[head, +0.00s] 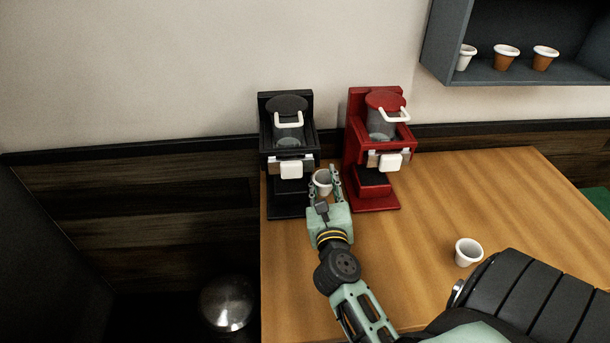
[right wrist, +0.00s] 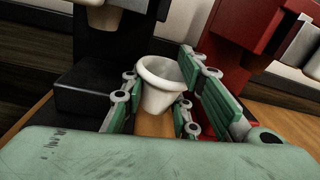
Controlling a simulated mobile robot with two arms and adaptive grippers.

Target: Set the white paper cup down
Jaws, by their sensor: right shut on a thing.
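A white paper cup (head: 322,182) is between the fingers of my right gripper (head: 324,186), in front of the black brewer (head: 288,150) and left of the red brewer's base. In the right wrist view the cup (right wrist: 160,84) is upright with its open rim up, and the fingers of the right gripper (right wrist: 158,98) are closed around it. Whether its bottom touches the table (head: 420,215) cannot be told. A second white cup (head: 468,252) stands on the table further right. My left gripper is not in view.
The red brewer (head: 376,150) stands close to the right of my right gripper. The black brewer is at the table's left edge. A wall shelf (head: 480,78) at the upper right holds one white and two orange cups.

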